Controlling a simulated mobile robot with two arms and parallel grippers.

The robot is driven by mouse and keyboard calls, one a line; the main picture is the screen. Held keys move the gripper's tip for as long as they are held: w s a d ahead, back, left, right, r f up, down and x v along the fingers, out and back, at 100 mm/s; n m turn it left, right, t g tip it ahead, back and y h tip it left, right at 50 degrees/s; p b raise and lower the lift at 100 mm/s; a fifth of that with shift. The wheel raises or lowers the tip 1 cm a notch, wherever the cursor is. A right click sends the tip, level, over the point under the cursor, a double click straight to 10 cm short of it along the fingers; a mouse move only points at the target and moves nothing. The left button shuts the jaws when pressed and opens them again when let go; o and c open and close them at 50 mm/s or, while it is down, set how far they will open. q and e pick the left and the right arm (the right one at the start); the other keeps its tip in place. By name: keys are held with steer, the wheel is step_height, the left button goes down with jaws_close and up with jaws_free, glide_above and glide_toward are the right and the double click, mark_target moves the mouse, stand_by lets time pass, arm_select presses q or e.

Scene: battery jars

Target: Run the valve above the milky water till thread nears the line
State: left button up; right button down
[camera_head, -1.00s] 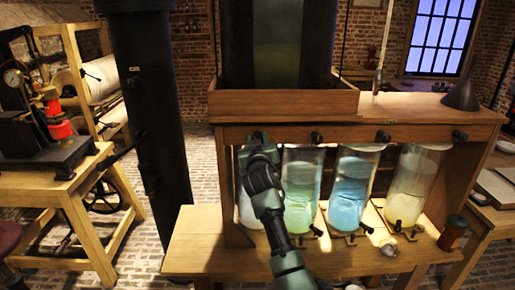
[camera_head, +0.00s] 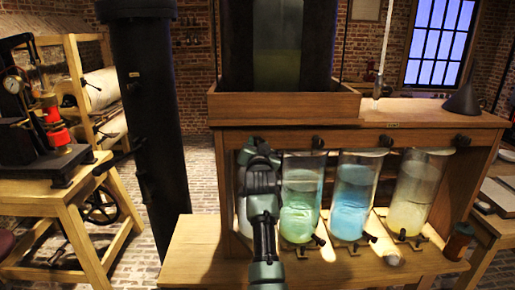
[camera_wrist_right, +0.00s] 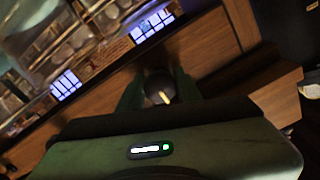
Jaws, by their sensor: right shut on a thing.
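Several glass jars stand under a wooden beam. The leftmost jar (camera_head: 243,218) looks pale and whitish and is mostly hidden behind my right arm. Beside it are a green jar (camera_head: 299,205), a blue jar (camera_head: 351,205) and a pale yellow jar (camera_head: 411,200). My right gripper (camera_head: 257,148) is up at the beam above the leftmost jar. In the right wrist view its green fingers (camera_wrist_right: 160,92) are shut on a dark round valve knob (camera_wrist_right: 158,80) with a pale yellow mark. I cannot make out a thread or level line. My left gripper is not in view.
Other dark valves (camera_head: 318,142) sit along the beam over the other jars. Small taps and plates stand at the jar feet on the wooden bench (camera_head: 200,250). A thick black column (camera_head: 150,120) rises on the left. A brown pot (camera_head: 458,242) stands at right.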

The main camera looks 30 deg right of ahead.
steer(key=c, duration=0.8)
jaws_free()
steer(key=p+v, duration=0.2)
steer(key=v, duration=0.3)
steer(key=shift+d, duration=0.1)
